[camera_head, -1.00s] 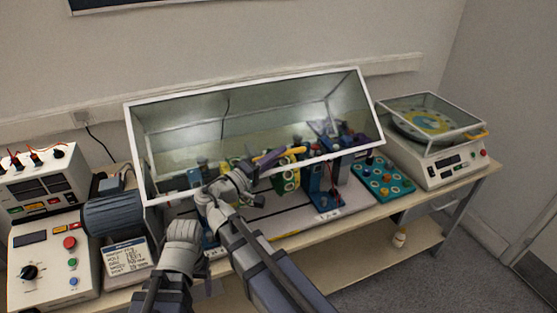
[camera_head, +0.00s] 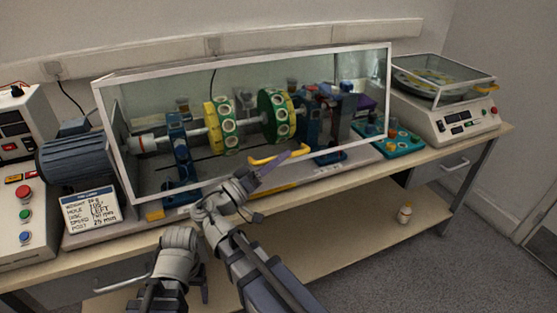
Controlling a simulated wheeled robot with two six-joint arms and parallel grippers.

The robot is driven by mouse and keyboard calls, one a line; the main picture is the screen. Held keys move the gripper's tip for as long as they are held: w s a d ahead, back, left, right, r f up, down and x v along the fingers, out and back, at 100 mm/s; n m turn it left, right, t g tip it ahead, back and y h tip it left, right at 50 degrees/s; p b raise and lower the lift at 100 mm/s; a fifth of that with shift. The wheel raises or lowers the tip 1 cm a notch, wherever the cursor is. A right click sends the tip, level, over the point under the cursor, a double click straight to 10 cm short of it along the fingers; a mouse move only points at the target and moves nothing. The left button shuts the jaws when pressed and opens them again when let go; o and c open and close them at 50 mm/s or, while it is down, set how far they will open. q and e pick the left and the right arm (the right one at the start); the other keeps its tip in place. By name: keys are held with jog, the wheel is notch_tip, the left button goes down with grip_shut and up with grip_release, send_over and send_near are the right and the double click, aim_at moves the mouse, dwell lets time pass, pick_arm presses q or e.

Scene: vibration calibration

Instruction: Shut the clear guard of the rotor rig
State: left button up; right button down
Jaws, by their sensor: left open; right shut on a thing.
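The clear guard (camera_head: 245,62) is a white-framed box over the rotor rig. Its front pane now stands nearly upright, and its lower rim lies at or very close to the base plate; I cannot tell whether a small gap is left. The yellow handle (camera_head: 262,160) is at the middle of the lower front rim. My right gripper (camera_head: 284,161) is shut on this handle. Inside, the rotor shaft carries a yellow disc (camera_head: 218,128) and a green disc (camera_head: 275,115). My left gripper (camera_head: 180,241) is low in front of the bench, apart from the guard; its fingertips are largely hidden.
A grey motor (camera_head: 75,163) and a label card (camera_head: 92,210) sit left of the guard, beside control boxes (camera_head: 25,215). A teal tray (camera_head: 404,143) and a scale-like device (camera_head: 455,123) stand to the right.

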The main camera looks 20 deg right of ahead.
pick_arm(q)
jog(key=shift+f+b, duration=1.5)
jog(key=shift+f, duration=0.55)
pick_arm(e)
jog(key=shift+w+f, duration=0.15)
jog(key=shift+f, duration=1.9)
jog(key=c, duration=0.8)
grip_release()
jog(key=shift+c, duration=0.2)
